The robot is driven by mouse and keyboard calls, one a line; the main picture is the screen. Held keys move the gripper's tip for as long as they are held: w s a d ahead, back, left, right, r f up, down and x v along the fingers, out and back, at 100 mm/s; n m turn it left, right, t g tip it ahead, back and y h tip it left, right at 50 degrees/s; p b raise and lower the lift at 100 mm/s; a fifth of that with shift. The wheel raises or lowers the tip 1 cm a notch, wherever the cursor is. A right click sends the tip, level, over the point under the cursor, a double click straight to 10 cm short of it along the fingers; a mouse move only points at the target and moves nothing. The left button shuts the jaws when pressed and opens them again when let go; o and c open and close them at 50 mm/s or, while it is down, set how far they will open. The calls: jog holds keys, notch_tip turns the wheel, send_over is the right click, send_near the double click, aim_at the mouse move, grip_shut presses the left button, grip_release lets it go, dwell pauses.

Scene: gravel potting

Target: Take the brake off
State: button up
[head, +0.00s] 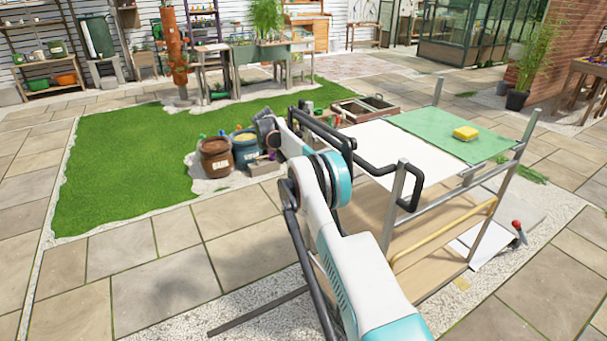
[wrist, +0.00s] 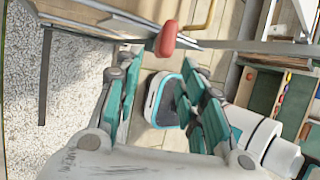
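The cart (head: 400,165) stands right of centre in the head view, with metal posts and wooden lower shelving. A lever with a red knob (head: 517,225) stands at its right side, near the ground. In the wrist view a red grip (wrist: 166,38) lies just beyond the fingertips, beside the cart's edge; I cannot tell whether it is the same lever. My gripper (wrist: 163,68) is open, with its fingers apart and nothing held between them. The red grip looks apart from the fingers. My gripper is not visible in the head view, where my arm crosses in front of the cart.
A yellow sponge (head: 466,133) lies on the cart's green mat (head: 425,125). A yellow rail (head: 440,245) runs along the cart's side.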

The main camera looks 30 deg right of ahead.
jog(key=shift+v, duration=1.2)
